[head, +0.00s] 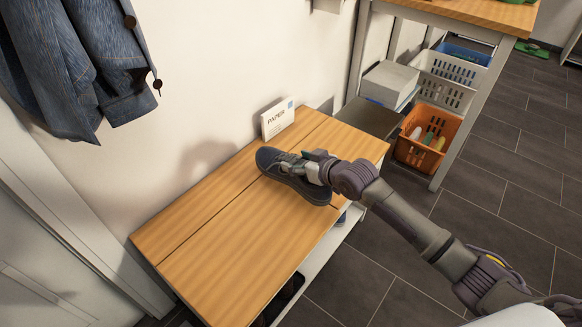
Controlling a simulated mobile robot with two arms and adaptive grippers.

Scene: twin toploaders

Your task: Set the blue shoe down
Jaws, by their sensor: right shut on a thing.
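The blue shoe (305,189) is dark navy with a dark sole. It is at the top of the wooden bench (220,250), towards its right half, and looks level with the bench top. I cannot tell whether its sole fully touches the wood. My right gripper (312,168) is shut on the shoe's upper edge, with the arm coming in from the right. The gripper hides part of the shoe's opening. My left gripper is not in view.
A small white box marked PAPER (277,119) stands on the bench by the wall. A denim jacket (75,65) hangs at the upper left. A taller table (470,12) with an orange basket (432,137) below stands at the right. The bench's left half is clear.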

